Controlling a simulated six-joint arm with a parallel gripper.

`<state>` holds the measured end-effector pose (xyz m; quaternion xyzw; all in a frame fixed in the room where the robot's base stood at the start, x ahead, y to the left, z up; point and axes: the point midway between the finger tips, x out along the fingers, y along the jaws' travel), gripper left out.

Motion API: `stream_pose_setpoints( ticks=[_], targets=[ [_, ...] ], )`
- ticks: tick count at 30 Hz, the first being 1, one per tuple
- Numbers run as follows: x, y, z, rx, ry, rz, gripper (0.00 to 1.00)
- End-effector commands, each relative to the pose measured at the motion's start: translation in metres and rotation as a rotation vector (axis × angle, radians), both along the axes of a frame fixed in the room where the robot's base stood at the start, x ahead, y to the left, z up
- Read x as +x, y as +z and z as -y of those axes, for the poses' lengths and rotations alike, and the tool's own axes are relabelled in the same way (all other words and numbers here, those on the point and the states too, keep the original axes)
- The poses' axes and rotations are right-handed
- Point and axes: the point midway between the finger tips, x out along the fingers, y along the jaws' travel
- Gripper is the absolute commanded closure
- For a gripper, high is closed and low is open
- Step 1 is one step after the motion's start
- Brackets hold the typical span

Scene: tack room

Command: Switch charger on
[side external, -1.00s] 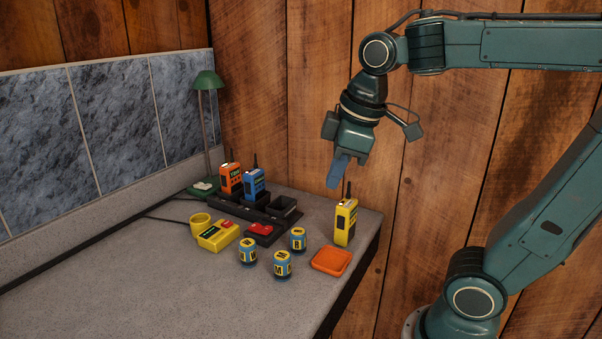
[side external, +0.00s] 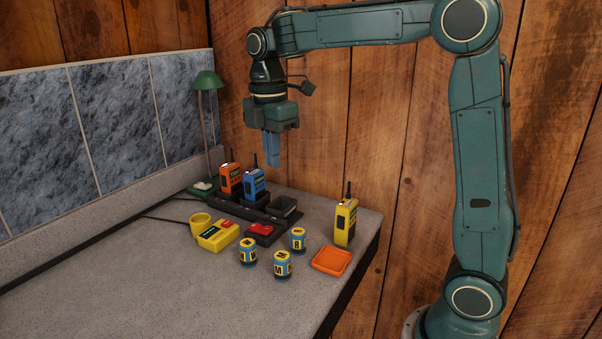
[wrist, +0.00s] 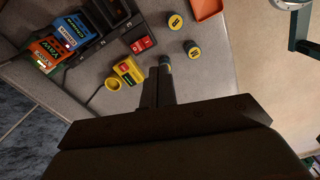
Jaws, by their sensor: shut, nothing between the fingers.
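The charger (side external: 232,212) is a long black base at the back of the table. An orange radio (side external: 229,179) and a blue radio (side external: 254,184) stand in it, and the slot at its right end is empty. A red rocker switch (side external: 261,229) sits on a black block at its front; the switch also shows in the wrist view (wrist: 142,44). My gripper (side external: 272,164) is shut and empty, pointing down, high above the charger's row of slots. In the wrist view its fingers reach up beside the yellow box. I cannot tell which way the switch is set.
A yellow radio (side external: 345,222) stands at the right, near an orange tray (side external: 331,261). Several blue-and-yellow cans (side external: 282,265) stand in front. A yellow box (side external: 218,235), a yellow cup (side external: 200,226) and a green lamp (side external: 207,82) are at the left. The front left table is clear.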

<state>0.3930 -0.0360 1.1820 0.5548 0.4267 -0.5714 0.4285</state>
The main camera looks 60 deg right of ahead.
Motion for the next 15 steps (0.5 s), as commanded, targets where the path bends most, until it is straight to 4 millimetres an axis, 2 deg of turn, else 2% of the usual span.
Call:
stream_pose_setpoints(
  ticks=[6, 15],
  targets=[
    [0.028, -0.013, 0.006, 0.017, 0.160, -0.066, 1.00],
    [0.043, -0.023, 0.009, 0.035, 0.265, -0.106, 1.00]
  ],
)
